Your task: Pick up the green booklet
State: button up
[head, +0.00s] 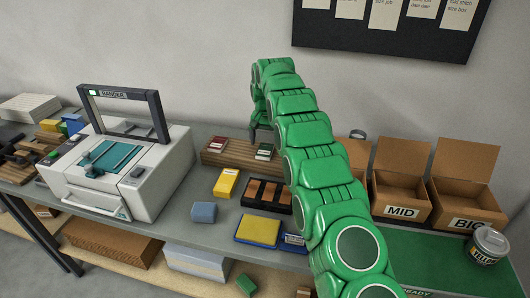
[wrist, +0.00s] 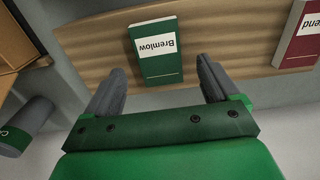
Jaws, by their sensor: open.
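The green booklet (wrist: 158,65), with a white label reading "Bremlow", lies on a wooden board (wrist: 105,60) in the wrist view. In the head view the booklet (head: 264,151) lies at the right part of the board (head: 240,157), close to my arm. My gripper (wrist: 155,85) is open in the wrist view, its two grey fingers apart on either side of the booklet's near end. I cannot tell its height above the board. In the head view a grey finger of my gripper (head: 253,132) shows just behind the booklet; the rest is hidden by my arm.
A red booklet (head: 217,145) lies at the board's left part; it also shows in the wrist view (wrist: 300,35). A white machine (head: 120,180) stands left. A yellow box (head: 226,183) and dark tray (head: 266,195) lie in front. Open cartons (head: 401,208) stand right.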

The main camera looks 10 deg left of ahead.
aim_at(265, 149)
jog(key=shift+f, duration=1.5)
jog(key=shift+c, duration=0.3)
jog(key=c, duration=1.1)
jog(key=shift+r, duration=0.1)
